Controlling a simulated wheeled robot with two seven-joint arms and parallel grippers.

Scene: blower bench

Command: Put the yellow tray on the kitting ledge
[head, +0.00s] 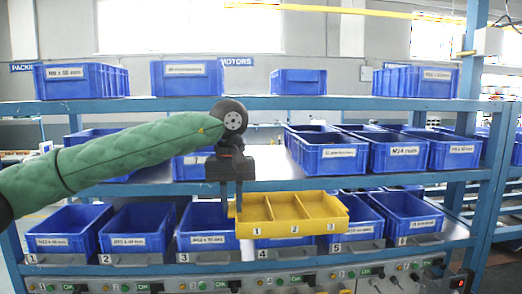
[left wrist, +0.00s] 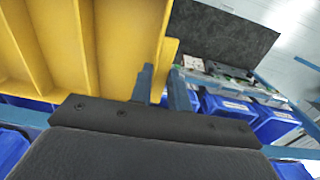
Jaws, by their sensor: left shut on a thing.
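The yellow tray (head: 284,230) has three compartments marked 1, 2 and 3 on its front and looks empty. It is held in the air in front of the lower row of blue bins. My left gripper (head: 232,206) points down and is shut on the tray's left end wall. In the left wrist view the tray (left wrist: 115,45) fills the upper left, with the fingers (left wrist: 162,88) at its edge. I cannot clearly make out the kitting ledge; a dark flat panel (left wrist: 222,35) shows beyond the fingers in the left wrist view. My right gripper is not in view.
A blue shelf rack (head: 300,103) carries several labelled blue bins on each level. Lower bins, such as number 2 (head: 137,240), stand close behind and beside the tray. A blue upright (head: 474,60) bounds the rack at the right. A panel with lights and switches (head: 210,283) runs below.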

